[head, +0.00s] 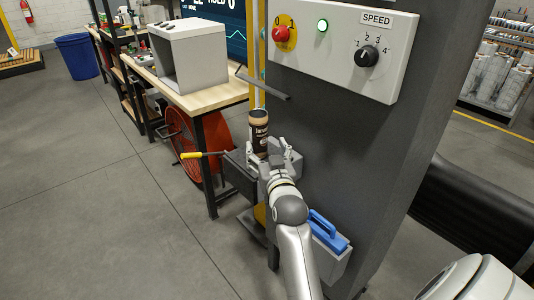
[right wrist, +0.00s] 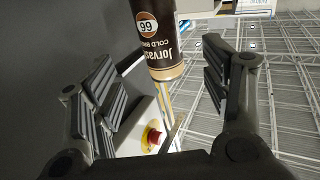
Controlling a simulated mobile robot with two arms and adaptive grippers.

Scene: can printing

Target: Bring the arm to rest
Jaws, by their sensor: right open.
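My right gripper (head: 274,152) is in front of the grey machine column, just below the control panel. A dark brown can (head: 259,133) with a pale brown band stands upright at its fingers. In the right wrist view the can (right wrist: 160,38) appears upside down at top centre, beyond the spread fingers of the right gripper (right wrist: 160,62). Gaps show on both sides of the can, so the jaws are open and not closed on it. The can's lower part is hidden by the gripper in the head view. My left gripper is not in view.
The control panel (head: 340,50) has a red knob, green light and speed dial. A yellow-handled lever (head: 202,154) juts left near the gripper. A wooden workbench (head: 215,98) stands behind left.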

